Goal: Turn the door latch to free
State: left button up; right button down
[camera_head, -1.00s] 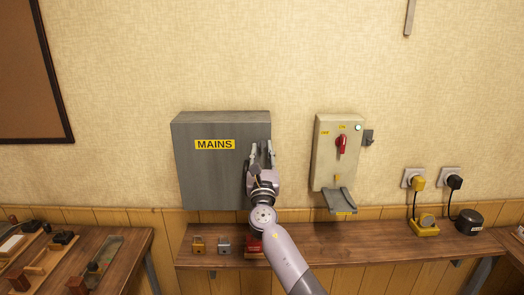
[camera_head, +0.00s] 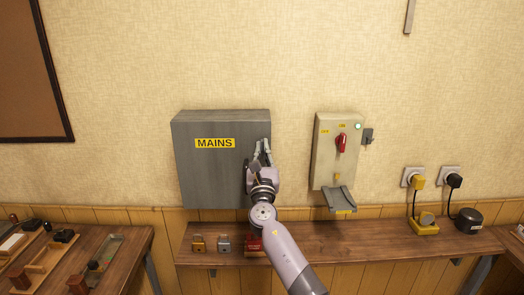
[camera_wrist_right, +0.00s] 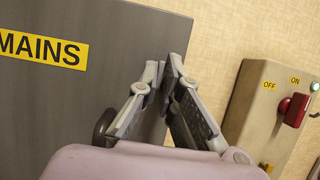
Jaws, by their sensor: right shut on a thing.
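The grey cabinet marked MAINS (camera_head: 205,180) hangs on the wall with its door closed; it also fills the left of the right wrist view (camera_wrist_right: 50,110). My right gripper (camera_head: 262,148) is at the right edge of the door. Its fingers (camera_wrist_right: 170,75) come together at the tips, shut on the door latch, which they hide almost wholly. I cannot tell the latch's angle. A dark rounded part (camera_wrist_right: 102,126) shows on the door just left of the fingers. My left gripper is not in view.
Right of the cabinet is a beige switch box (camera_head: 324,165) with a red handle (camera_head: 342,142) and a lit green lamp (camera_head: 358,126). Below, a wooden shelf (camera_head: 360,245) holds a brass padlock (camera_head: 198,244) and a grey one (camera_head: 224,243). Wall between the boxes is clear.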

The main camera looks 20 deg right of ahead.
jog(key=shift+a+f+m+h+b, duration=0.15)
jog(key=shift+m+h+b, duration=0.35)
jog(key=shift+m+b, duration=0.5)
jog(key=shift+w+a+r+m+g+h+b, duration=0.1)
jog(key=shift+m+g+h+b, duration=0.95)
jog(key=shift+m, duration=1.9)
jog(key=shift+s+r+m+g+h+b, duration=0.15)
jog(key=shift+m+g+h+b, duration=0.25)
jog(key=shift+m+g+b, duration=1.5)
jog(key=shift+w+a+r+m+g+h+b, duration=0.15)
jog(key=shift+m+g+h+b, duration=0.4)
jog(key=shift+m+b, duration=2.45)
jog(key=shift+d+m+p, duration=0.1)
jog(key=shift+m+p, duration=1)
jog(key=shift+m, duration=0.15)
jog(key=c, duration=1.8)
grip_release()
